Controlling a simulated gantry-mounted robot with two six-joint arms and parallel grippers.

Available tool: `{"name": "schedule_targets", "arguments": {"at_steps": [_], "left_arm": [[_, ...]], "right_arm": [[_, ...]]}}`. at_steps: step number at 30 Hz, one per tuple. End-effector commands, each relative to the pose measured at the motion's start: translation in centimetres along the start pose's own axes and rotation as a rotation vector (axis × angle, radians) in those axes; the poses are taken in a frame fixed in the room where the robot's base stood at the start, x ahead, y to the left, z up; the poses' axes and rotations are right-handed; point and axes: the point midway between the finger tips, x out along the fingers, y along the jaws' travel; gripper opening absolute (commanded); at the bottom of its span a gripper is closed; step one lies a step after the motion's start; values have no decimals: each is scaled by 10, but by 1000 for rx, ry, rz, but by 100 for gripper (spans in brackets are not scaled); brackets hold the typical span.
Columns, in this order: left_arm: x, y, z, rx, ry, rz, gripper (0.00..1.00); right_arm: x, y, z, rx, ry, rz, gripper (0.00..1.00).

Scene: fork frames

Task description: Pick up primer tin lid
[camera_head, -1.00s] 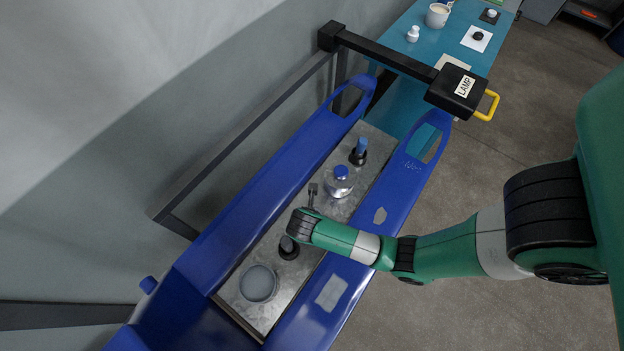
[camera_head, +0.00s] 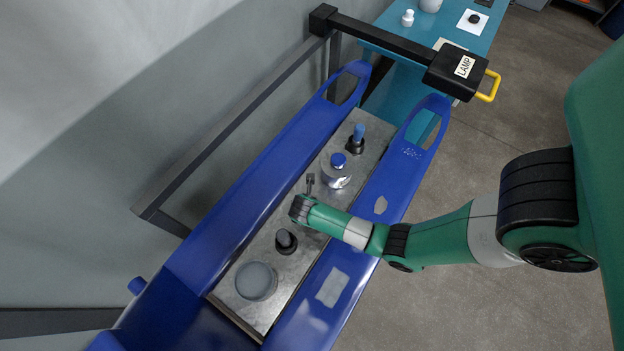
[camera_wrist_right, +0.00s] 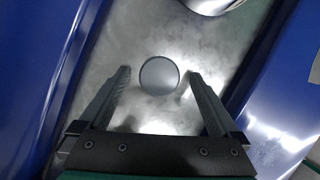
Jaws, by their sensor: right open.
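A round, smooth grey disc, which looks like the primer tin lid (camera_wrist_right: 159,75), shows in the right wrist view over a metal surface. My right gripper (camera_wrist_right: 160,78) is open, with one finger on each side of the disc and visible gaps between. I cannot tell how far above it the fingers are. In the head view my right wrist reaches over the metal tray and its gripper is mostly hidden; I cannot surely pick out the disc there. My left gripper is not in view.
The metal tray (camera_head: 322,243) lies between blue side rails (camera_head: 405,190). On it stand a grey round tin (camera_head: 256,281), a dark small piece (camera_head: 286,242), a silvery jar with blue cap (camera_head: 337,172) and a blue-topped item (camera_head: 357,138). A LAMP box (camera_head: 458,72) overhangs the far end.

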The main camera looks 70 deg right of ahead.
Motion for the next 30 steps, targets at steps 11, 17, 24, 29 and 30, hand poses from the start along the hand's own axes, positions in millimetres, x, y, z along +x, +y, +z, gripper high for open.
{"name": "schedule_targets", "arguments": {"at_steps": [11,17,24,29,30], "left_arm": [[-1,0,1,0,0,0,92],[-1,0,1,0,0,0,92],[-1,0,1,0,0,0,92],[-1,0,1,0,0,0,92],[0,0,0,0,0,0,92]], "right_arm": [[3,0,0,0,0,1,76],[3,0,0,0,0,1,40],[3,0,0,0,0,1,6],[3,0,0,0,0,1,6],[2,0,1,1,0,1,6]]}}
